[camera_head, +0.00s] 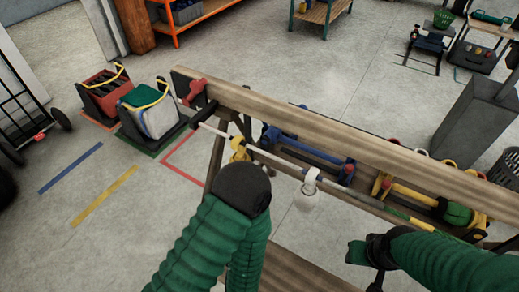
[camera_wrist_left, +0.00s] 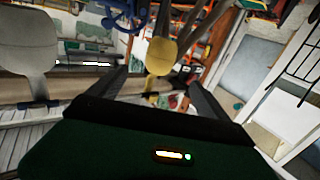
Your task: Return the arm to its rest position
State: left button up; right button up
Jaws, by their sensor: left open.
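My left arm, in a green sleeve, reaches up from the bottom of the head view. Its dark wrist hides the fingers there. In the left wrist view my left gripper (camera_wrist_left: 160,84) is open, its two dark fingers spread apart. A yellow paddle-shaped tag (camera_wrist_left: 162,56) shows between and beyond the fingertips; I cannot tell whether it touches them. In the head view a yellow tag (camera_head: 238,148) hangs from a rod just beyond the left wrist. My right gripper (camera_head: 371,256) is at the lower right, below the rack; its jaw state is unclear.
A long wooden rack beam (camera_head: 300,122) crosses diagonally in front of me. A white tag (camera_head: 307,196) hangs from the rod. Blue and yellow gear sits along the rack. A red bin (camera_head: 104,93) and a green-topped bin (camera_head: 150,112) stand on the floor at left.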

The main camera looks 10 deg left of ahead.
pick_arm(q)
jog(key=w+f+g+h, duration=0.3)
jog(key=w+f+g, duration=0.1)
jog(key=g, duration=0.3)
jog(key=s+a+r+m+g, duration=0.1)
jog(key=s+a+g, duration=0.2)
jog(key=s, duration=0.4)
jog(key=s+a+r+m+g+h, duration=0.1)
jog(key=s+a+r+m+g, duration=0.1)
jog(key=s, duration=0.4)
jog(key=a+g, duration=0.1)
jog(key=g, duration=0.1)
jog(key=shift+s+a+g, duration=0.15)
jog(key=shift+s+g, duration=0.2)
jog(key=shift+g, duration=0.05)
jog(key=shift+c, duration=0.3)
